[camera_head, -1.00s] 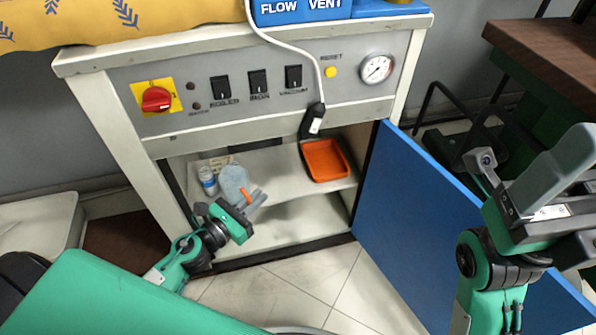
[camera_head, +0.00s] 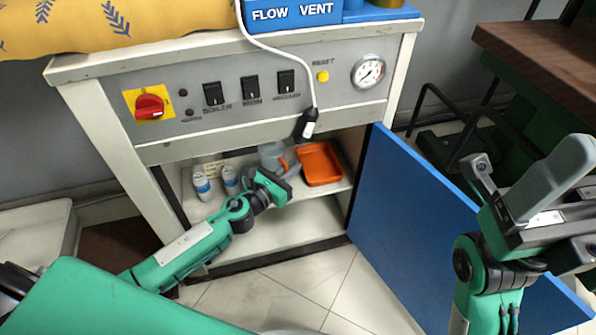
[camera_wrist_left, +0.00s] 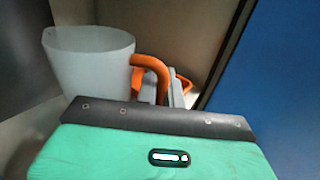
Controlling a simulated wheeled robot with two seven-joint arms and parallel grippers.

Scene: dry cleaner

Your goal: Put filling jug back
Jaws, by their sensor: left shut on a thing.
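The filling jug (camera_head: 272,153) is pale and translucent with an orange handle. It is inside the open cabinet, at the back of the upper shelf (camera_head: 318,194), just left of the orange tray. My left gripper (camera_head: 287,173) reaches into the cabinet and is shut on the jug's handle. In the left wrist view the jug (camera_wrist_left: 88,68) looks upright, with the orange handle (camera_wrist_left: 151,68) at the fingers (camera_wrist_left: 163,86). I cannot tell whether its base touches the shelf. My right gripper (camera_head: 530,195) is outside at the right; its jaw state is unclear.
An orange tray (camera_head: 320,163) lies right of the jug. Two small bottles (camera_head: 202,185) (camera_head: 230,180) stand left of it on the shelf. The blue door (camera_head: 410,210) is open on the right. A black plug-like piece on a white cable (camera_head: 306,124) hangs above the opening.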

